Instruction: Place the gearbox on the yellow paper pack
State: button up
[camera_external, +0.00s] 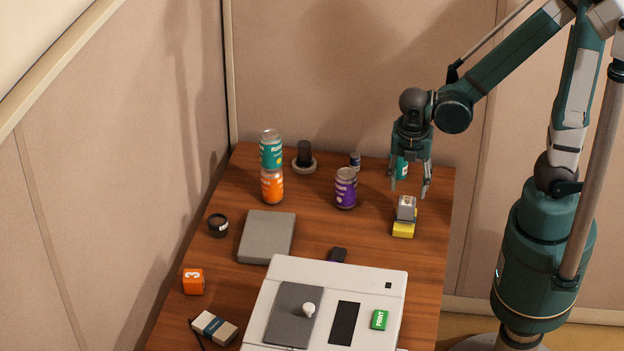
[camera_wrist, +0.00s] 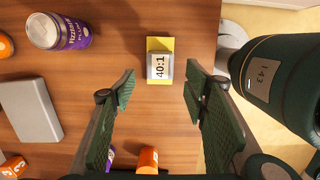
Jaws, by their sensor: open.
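The gearbox (camera_external: 406,207) is a small grey block. It rests on top of the yellow paper pack (camera_external: 403,230) near the right edge of the table. In the wrist view the gearbox (camera_wrist: 158,67) carries a white label reading "40:1", and a strip of the yellow paper pack (camera_wrist: 160,44) shows beyond it. My gripper (camera_external: 408,192) is open and empty, above and a little behind the gearbox in the external view. In the wrist view the gearbox lies beyond the gap between my fingers (camera_wrist: 160,85), and neither finger touches it.
A green can (camera_external: 270,150) is stacked on an orange can (camera_external: 272,187). A grey slab (camera_external: 267,236) and a white machine (camera_external: 345,280) fill the left and front.

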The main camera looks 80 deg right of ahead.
jog(key=shift+a+r+p, duration=0.15)
jog(key=shift+r+p, duration=0.05)
jog(key=shift+r, duration=0.8)
jog(key=shift+a+r+p, duration=0.15)
jog(key=shift+r+p, duration=0.05)
jog(key=shift+r, duration=0.75)
jog(key=s+a+r+m+t+y, duration=0.1)
jog(key=a+r+m+t, duration=0.2)
jog(key=r+m+t, duration=0.4)
notch_tip(320, 180, up, 9)
jog(key=m, duration=1.1)
jog(key=shift+f+y, duration=0.2)
jog(key=shift+y, duration=0.2)
